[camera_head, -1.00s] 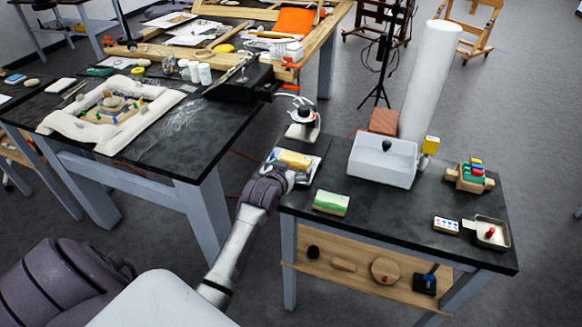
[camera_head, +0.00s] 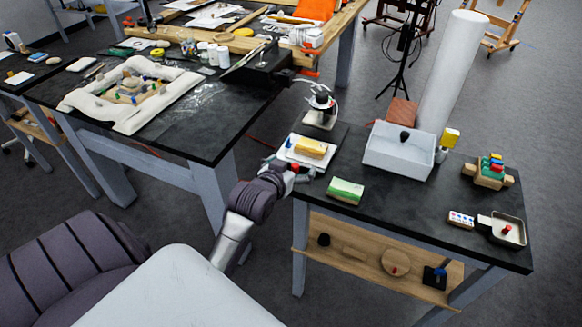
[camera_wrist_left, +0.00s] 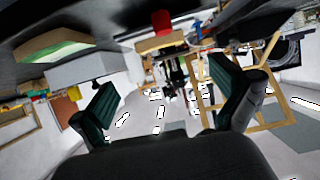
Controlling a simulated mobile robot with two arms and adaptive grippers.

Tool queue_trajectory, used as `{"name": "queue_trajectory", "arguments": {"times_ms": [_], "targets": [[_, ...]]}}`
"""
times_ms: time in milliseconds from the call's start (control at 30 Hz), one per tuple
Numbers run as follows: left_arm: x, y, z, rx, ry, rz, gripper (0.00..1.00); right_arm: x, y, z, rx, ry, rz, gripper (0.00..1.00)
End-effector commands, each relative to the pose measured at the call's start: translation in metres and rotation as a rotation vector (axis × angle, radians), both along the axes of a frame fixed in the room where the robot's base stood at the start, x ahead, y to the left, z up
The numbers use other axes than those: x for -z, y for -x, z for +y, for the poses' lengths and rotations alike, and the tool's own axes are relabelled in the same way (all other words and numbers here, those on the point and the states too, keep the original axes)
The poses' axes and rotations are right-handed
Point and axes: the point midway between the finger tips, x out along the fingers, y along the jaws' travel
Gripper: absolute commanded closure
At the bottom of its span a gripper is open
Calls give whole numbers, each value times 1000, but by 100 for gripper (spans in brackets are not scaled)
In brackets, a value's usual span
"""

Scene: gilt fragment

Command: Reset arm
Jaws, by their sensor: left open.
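My left gripper (camera_head: 292,168) is at the left edge of the small black-topped table (camera_head: 400,215), beside the white tray (camera_head: 292,153) that bears a yellow block (camera_head: 312,147). In the left wrist view the left gripper (camera_wrist_left: 166,84) has its two dark fingers wide apart with nothing between them. A green-and-white sponge (camera_head: 345,190) lies to the right of the gripper; it also seems to show at the upper left of the wrist view (camera_wrist_left: 60,46). The right gripper is not in view.
A white open box (camera_head: 398,160) stands behind the sponge. A small stand (camera_head: 320,113) is behind the tray. A larger cluttered table (camera_head: 190,140) is at the left, with a floor gap between. A wooden shelf (camera_head: 350,245) is under the small table.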

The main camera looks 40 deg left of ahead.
Motion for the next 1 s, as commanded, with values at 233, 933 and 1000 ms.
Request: {"name": "queue_trajectory", "arguments": {"times_ms": [233,933,1000], "targets": [[-4,9,-2,0,1,-1,0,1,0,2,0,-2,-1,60],[40,61,-51,102,-3,244,0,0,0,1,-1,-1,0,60],[57,89,-71,147,-3,354,0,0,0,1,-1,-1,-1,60]]}}
